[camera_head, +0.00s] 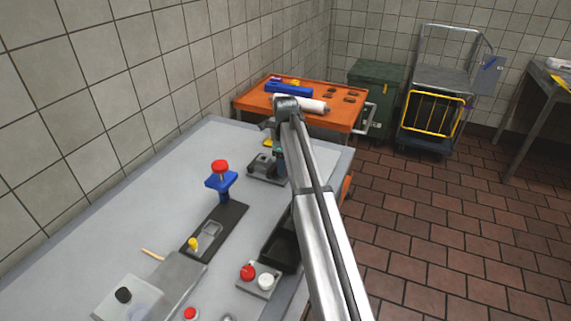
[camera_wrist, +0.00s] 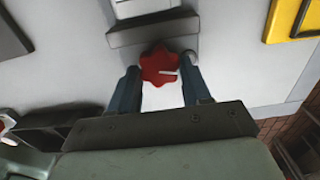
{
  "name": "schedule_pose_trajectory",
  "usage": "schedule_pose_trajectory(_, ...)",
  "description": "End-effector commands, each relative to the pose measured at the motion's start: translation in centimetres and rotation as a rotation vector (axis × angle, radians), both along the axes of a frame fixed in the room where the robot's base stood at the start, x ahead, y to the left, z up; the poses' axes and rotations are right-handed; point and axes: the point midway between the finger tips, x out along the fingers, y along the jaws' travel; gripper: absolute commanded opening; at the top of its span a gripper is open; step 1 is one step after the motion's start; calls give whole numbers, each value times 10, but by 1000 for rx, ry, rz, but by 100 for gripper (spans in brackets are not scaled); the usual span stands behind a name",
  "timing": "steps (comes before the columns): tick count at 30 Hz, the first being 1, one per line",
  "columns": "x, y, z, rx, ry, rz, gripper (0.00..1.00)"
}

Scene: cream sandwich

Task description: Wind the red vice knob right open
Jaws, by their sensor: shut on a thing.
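The red vice knob (camera_wrist: 154,63) is star-shaped with a white pointer line, and lies in the middle of the wrist view. My gripper (camera_wrist: 160,67) has one blue-grey finger on each side of it and is shut on it. The vice (camera_wrist: 150,28), a grey block with a dark jaw bar, lies just beyond the knob. In the head view the vice (camera_head: 261,167) sits near the far end of the grey bench, beside my gripper (camera_head: 279,155). The knob is hidden there behind my arm. The opening between the jaws cannot be made out.
On the grey bench (camera_head: 150,190) stand a blue press with a red top (camera_head: 220,180), a box with red and white buttons (camera_head: 260,280) and a black tray (camera_head: 283,247). An orange cart (camera_head: 255,103) stands beyond the bench. A yellow-framed item (camera_wrist: 290,18) shows at the wrist view's upper right.

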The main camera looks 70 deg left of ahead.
Motion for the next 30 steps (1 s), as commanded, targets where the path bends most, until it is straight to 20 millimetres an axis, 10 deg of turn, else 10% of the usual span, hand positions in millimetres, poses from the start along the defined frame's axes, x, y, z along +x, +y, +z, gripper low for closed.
schedule_pose_trajectory(12,0,0,0,-1,-1,8,17)
schedule_pose_trajectory(13,0,0,0,-1,-1,8,51)
schedule_pose_trajectory(15,0,0,0,-1,-1,8,57)
schedule_pose_trajectory(30,0,1,21,2,-1,7,58)
